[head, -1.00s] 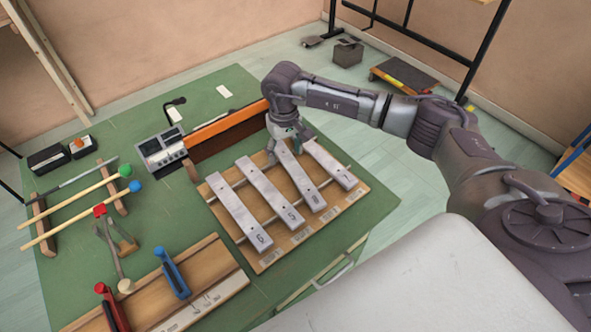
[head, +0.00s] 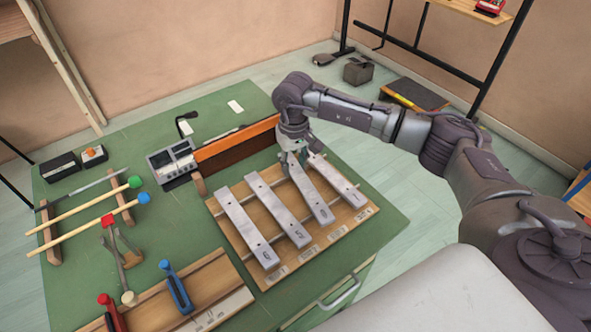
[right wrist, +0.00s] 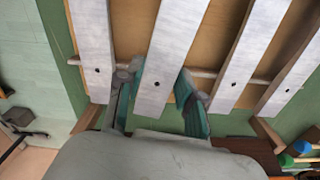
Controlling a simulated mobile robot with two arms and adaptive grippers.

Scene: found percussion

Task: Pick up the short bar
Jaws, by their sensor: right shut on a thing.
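Four grey metal bars lie side by side across rails on a wooden board (head: 240,239), each marked with a number. The rightmost bar (head: 342,184) looks shortest in the head view. My right gripper (head: 295,168) is at the far end of the third bar from the left (head: 315,198). In the right wrist view my right gripper (right wrist: 157,100) has a finger on each side of that bar (right wrist: 170,55) and is shut on it. The bar appears level with its neighbours; whether it is lifted at all I cannot tell. My left gripper is not in view.
An orange-topped wooden piece (head: 235,143) and a grey device (head: 172,162) stand behind the board. Mallets with green (head: 134,182) and blue (head: 144,198) heads lie at the left. Red (head: 110,310) and blue (head: 176,288) clamps stand in front. Green table (head: 385,225) is clear at the right.

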